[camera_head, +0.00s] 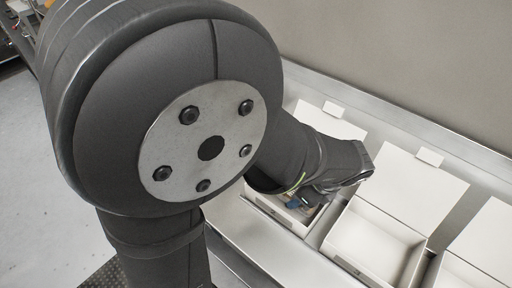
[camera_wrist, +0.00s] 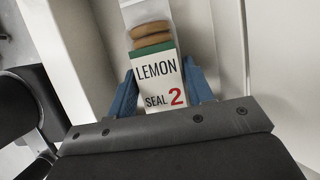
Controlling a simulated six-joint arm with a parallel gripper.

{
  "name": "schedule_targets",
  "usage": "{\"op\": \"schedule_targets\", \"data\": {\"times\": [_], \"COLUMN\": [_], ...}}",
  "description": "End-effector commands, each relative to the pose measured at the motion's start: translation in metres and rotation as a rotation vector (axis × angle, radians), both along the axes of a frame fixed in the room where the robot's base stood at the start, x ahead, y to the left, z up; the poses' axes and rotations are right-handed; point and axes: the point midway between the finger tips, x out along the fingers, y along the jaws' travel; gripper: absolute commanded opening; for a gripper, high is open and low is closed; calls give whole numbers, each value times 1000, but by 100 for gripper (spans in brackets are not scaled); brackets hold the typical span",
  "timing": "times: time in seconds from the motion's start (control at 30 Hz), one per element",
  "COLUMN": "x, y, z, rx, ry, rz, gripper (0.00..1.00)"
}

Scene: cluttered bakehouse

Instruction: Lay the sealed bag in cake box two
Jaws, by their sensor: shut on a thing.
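The sealed bag (camera_wrist: 150,38) shows in the wrist view, with round brown biscuits under clear film. Its white card with a green band reads "LEMON SEAL 2". My gripper (camera_wrist: 160,72) has its blue fingers on both sides of the bag, shut on it. In the head view, a blue fingertip of my gripper (camera_head: 294,203) shows in the opening of the leftmost visible white cake box (camera_head: 273,212). My arm hides most of that box, and I cannot make out the bag there. I cannot read any box number.
An empty open white box (camera_head: 375,246) stands to the right, its lid (camera_head: 408,190) tilted back. Part of another box (camera_head: 462,272) shows at the right edge. The boxes stand on a metal counter (camera_head: 262,238) by a plain wall. White walls flank the bag in the wrist view.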

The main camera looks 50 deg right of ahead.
Motion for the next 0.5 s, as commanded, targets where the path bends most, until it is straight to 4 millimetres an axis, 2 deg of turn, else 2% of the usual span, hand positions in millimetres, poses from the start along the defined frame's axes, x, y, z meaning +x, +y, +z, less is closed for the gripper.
{"op": "schedule_targets", "data": {"times": [0.33, 0.37, 0.47, 0.5], "x": [0, 0, 0, 0], "y": [0, 0, 0, 0], "z": [-5, -5, -5, -5], "rx": [0, 0, -2, -1], "ry": [0, 0, 0, 0], "rz": [1, 1, 1, 2], "gripper": [14, 49, 69, 69]}}
